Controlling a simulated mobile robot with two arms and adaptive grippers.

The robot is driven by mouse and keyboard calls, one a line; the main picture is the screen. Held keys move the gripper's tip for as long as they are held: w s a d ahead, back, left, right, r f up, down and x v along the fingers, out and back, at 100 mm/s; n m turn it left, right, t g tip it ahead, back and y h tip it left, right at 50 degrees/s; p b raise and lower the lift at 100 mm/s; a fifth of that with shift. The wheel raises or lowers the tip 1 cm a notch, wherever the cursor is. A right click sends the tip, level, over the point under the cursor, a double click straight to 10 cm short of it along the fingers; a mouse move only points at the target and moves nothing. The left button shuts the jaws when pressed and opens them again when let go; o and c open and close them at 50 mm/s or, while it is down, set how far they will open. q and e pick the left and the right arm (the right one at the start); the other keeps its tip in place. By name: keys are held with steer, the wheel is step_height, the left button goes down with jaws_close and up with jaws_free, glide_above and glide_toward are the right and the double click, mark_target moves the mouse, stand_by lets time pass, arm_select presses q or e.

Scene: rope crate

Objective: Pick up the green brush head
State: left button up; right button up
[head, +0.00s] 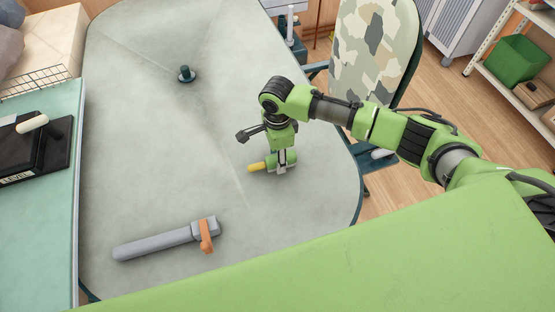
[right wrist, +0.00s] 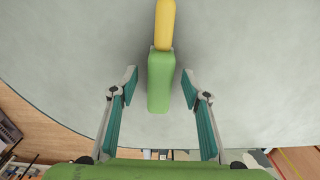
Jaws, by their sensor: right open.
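The green brush head (head: 271,163) lies on the grey table, with a yellow handle (head: 255,168) pointing left from it. In the right wrist view the green brush head (right wrist: 161,88) is a long green block, and the yellow handle (right wrist: 165,25) runs on from its far end to the top edge. My right gripper (head: 284,157) points down over the brush head and partly hides it. In the right wrist view my right gripper (right wrist: 160,78) is open, with one finger on each side of the block and gaps between. My left gripper is not in view.
A grey tool with an orange part (head: 155,243) lies at the table's near left. A small dark knobbed piece (head: 186,75) stands farther back. A camouflage chair (head: 372,45) stands at the table's right edge. The grey table (head: 130,150) is mostly clear.

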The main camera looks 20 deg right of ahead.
steer(key=shift+f, duration=0.9)
jaws_close()
steer(key=shift+r, duration=0.15)
